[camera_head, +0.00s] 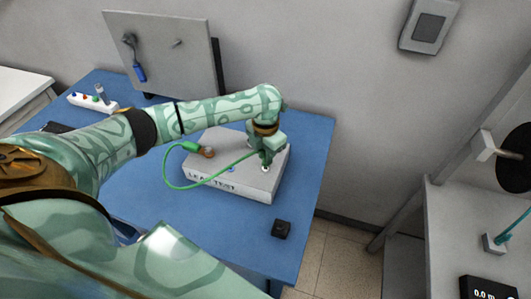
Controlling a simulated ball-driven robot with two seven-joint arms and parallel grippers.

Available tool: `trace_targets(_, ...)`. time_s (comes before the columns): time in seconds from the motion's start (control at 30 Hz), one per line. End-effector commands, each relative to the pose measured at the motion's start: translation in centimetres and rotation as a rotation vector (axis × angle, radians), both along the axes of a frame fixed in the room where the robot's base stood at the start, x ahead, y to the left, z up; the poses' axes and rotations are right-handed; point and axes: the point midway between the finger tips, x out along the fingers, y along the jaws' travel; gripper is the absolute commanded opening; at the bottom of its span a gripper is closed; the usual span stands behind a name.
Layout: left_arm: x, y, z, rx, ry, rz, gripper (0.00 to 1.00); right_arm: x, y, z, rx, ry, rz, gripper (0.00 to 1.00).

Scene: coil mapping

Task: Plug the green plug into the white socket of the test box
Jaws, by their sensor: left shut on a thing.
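The grey test box (228,189) lies on the blue table, with "LEAK TEST" lettered on its front. My left gripper (265,157) points down over the right part of its top and is shut on the green plug, which the fingers mostly hide. A white socket (264,169) shows just below the fingertips. I cannot tell whether the plug is seated in it or just above. A green cable (167,172) loops from the gripper round the box's left side to a green connector (190,146) beside a brown round fitting (207,152). My right gripper is not in view.
A small black block (281,229) lies on the blue table (200,235) near its right edge. A grey panel (170,60) with a blue-handled tool stands behind. A white strip (88,103) with coloured plugs lies at the back left. A grey bench (455,225) stands right.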

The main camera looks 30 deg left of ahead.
Motion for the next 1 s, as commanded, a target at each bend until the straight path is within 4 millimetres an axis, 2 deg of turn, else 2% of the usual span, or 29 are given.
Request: trace_targets(1.0,0.0,0.0,-2.0,-0.001,0.000,0.000,0.00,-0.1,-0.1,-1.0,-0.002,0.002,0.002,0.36)
